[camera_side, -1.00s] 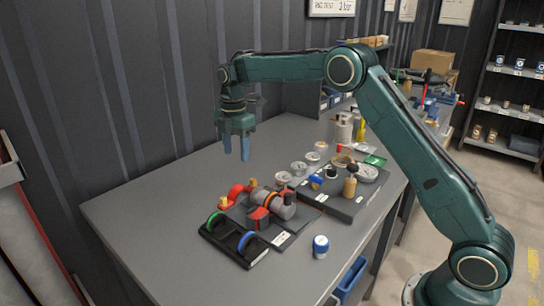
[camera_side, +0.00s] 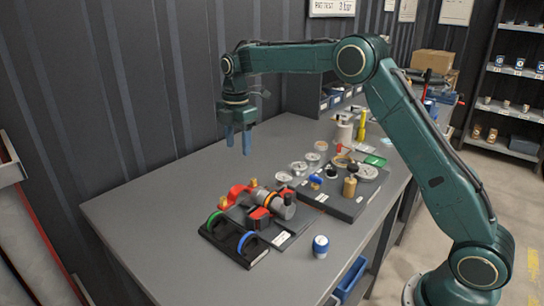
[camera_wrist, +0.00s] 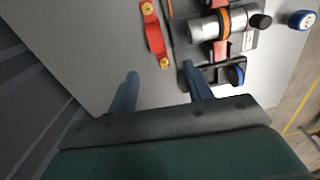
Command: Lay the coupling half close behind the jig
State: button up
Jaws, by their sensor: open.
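The coupling half (camera_side: 238,191), a red curved piece with brass-coloured ends, lies on the bench behind the jig (camera_side: 268,222), on its wall side. In the wrist view the coupling half (camera_wrist: 154,36) lies apart from the jig, across a strip of bare bench. The jig carries a grey pipe piece (camera_wrist: 196,40) with an orange ring and another red part. My gripper (camera_side: 239,146) is open and empty, well above the bench behind the coupling half. Its two blue fingers (camera_wrist: 161,84) show apart in the wrist view.
A black rack (camera_side: 232,247) with a green and a blue ring stands in front of the jig. A blue-and-white can (camera_side: 320,246) stands to the right. A dark tray (camera_side: 345,205) with gauges and fittings lies farther right. The bench's left side is clear.

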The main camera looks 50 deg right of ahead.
jog(key=s+a+r+m+t, duration=0.1)
jog(key=s+r+m, duration=0.4)
jog(key=s, duration=0.5)
jog(key=s+a+r+m+t, duration=0.15)
jog(key=s+r+m, duration=0.25)
jog(key=s+r, duration=0.45)
jog(key=s+f+m+t, duration=0.1)
jog(key=s+f+m, duration=0.2)
jog(key=s, duration=0.7)
jog(key=s+f+m+t, duration=0.2)
jog(key=s+m, duration=0.3)
jog(key=s, duration=0.6)
jog(key=shift+f, duration=0.65)
